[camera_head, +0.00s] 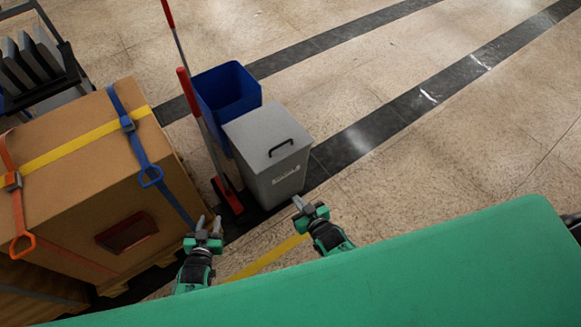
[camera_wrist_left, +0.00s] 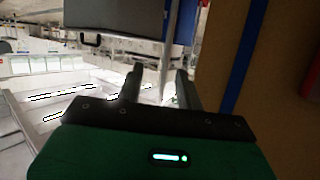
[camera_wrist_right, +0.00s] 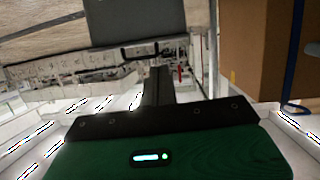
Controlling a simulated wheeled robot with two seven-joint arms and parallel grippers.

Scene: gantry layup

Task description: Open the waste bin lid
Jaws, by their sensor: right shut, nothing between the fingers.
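The grey waste bin (camera_head: 278,183) stands upright on the floor with its grey lid (camera_head: 257,130) down. A black handle (camera_head: 281,148) is on the lid, near its front edge. The lid also shows at the top of the right wrist view (camera_wrist_right: 135,18), with its handle (camera_wrist_right: 139,48) just beyond the fingers. In the left wrist view the grey lid (camera_wrist_left: 112,15) and handle (camera_wrist_left: 90,41) are at the upper left. My right gripper (camera_head: 299,203) is shut and empty, apart from the bin in front of it. My left gripper (camera_head: 208,224) is open and empty, left of the bin.
A blue open bin (camera_head: 228,90) stands behind the grey one. Red-handled cleaning tools (camera_head: 198,115) lean beside it. A large strapped cardboard box (camera_head: 75,165) fills the left side. Floor to the right of the bin is clear.

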